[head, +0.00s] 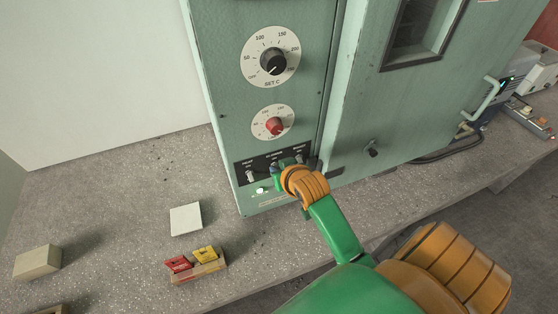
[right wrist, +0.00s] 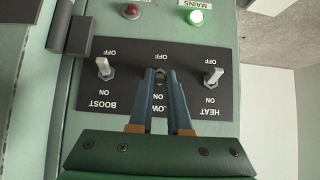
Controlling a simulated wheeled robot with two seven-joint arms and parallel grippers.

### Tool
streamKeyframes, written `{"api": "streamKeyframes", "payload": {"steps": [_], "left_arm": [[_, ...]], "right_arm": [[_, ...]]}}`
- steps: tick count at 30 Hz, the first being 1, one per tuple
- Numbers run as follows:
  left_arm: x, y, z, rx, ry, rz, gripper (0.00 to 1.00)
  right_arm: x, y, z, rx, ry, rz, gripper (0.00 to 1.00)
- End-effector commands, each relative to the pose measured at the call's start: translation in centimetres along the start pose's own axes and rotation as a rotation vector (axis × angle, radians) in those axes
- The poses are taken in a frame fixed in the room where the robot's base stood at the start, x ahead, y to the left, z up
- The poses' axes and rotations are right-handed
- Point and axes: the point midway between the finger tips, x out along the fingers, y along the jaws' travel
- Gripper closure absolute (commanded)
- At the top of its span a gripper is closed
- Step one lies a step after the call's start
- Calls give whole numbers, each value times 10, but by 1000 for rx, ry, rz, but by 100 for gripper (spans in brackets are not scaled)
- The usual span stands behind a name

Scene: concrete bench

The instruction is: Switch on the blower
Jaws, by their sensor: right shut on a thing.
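The blower switch sits in the middle of a black switch panel (right wrist: 180,100) on the green oven (head: 228,110). My right gripper (head: 279,170) reaches this panel from the lower right. In the right wrist view, my right gripper (right wrist: 160,76) has its two blue fingers closed around the blower switch, between the BOOST and HEAT switches. The blower lever is mostly hidden by the fingertips, so I cannot tell its position. The BOOST switch (right wrist: 104,68) and the HEAT switch (right wrist: 213,75) point toward their OFF labels. My left gripper is not in view.
A green mains lamp (right wrist: 196,17) is lit, and a red lamp (right wrist: 131,11) sits beside it. Two dials, a black-knobbed one (head: 273,60) and a red-knobbed one (head: 274,125), are above the switches. A white block (head: 186,219) and a wooden holder (head: 203,272) stand on the bench.

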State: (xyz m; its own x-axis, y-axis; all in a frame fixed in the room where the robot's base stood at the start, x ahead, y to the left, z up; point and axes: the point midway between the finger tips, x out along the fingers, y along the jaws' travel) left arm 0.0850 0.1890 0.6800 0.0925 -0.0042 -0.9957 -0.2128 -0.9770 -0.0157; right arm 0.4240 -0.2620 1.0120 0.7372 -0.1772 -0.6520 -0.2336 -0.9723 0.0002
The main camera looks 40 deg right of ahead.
Motion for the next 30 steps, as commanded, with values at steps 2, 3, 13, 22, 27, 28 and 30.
{"api": "streamKeyframes", "payload": {"steps": [2, 3, 13, 22, 27, 28, 30], "left_arm": [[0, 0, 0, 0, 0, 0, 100], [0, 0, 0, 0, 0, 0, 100], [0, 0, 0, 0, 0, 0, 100], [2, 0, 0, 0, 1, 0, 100], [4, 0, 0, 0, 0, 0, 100], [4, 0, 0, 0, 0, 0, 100], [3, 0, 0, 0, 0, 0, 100]], "right_arm": [[1, 0, 3, 0, -9, 0, 100], [1, 0, 3, 0, -9, 0, 100], [0, 0, 2, 0, -6, 0, 54], [-5, 0, 2, 0, -3, 0, 54], [-33, 0, 1, 0, -1, -1, 54], [-39, 0, 1, 0, -2, -1, 54], [-53, 0, 1, 0, -2, -1, 54]]}}
